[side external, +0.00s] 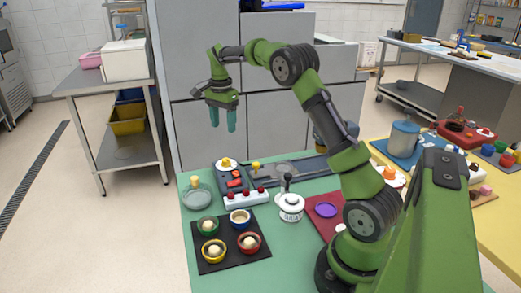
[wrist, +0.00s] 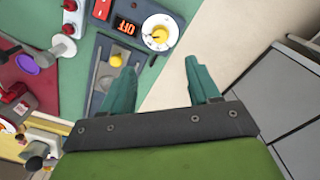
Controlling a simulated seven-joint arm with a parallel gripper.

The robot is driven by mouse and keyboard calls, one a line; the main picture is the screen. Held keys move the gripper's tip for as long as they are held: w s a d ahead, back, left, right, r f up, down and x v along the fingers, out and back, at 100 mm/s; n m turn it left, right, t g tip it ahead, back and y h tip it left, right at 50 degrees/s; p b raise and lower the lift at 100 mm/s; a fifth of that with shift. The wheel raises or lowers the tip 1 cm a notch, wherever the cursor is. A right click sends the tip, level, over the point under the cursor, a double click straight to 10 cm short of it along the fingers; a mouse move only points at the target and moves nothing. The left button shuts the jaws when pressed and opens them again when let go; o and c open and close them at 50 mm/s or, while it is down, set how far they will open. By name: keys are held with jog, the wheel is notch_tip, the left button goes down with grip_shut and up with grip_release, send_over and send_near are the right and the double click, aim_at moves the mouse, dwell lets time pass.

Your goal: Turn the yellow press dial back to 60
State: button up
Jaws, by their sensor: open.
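A white round dial with a yellow knob (side external: 226,163) sits at the far end of a dark control box on the green table. It also shows in the wrist view as a white disc with a yellow centre (wrist: 160,32), beside a red display (wrist: 124,28) that reads OFF. The dial's scale marks are too small to read. My gripper (side external: 222,119) hangs fingers-down, well above the table's far edge, open and empty. In the wrist view its teal fingers (wrist: 162,74) are apart, with the dial ahead of them and not touched.
A grey panel (side external: 290,170) with another yellow knob (wrist: 116,60) lies beside the control box. A white strip with red buttons (side external: 245,198), a black tray of bowls (side external: 213,265) and a white pot-like item (side external: 290,207) stand nearer. Grey cabinets (side external: 200,130) rise behind the table.

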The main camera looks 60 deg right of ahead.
aim_at(226, 159)
notch_tip(226, 159, down, 13)
dwell(0.3)
jog(key=c, duration=1)
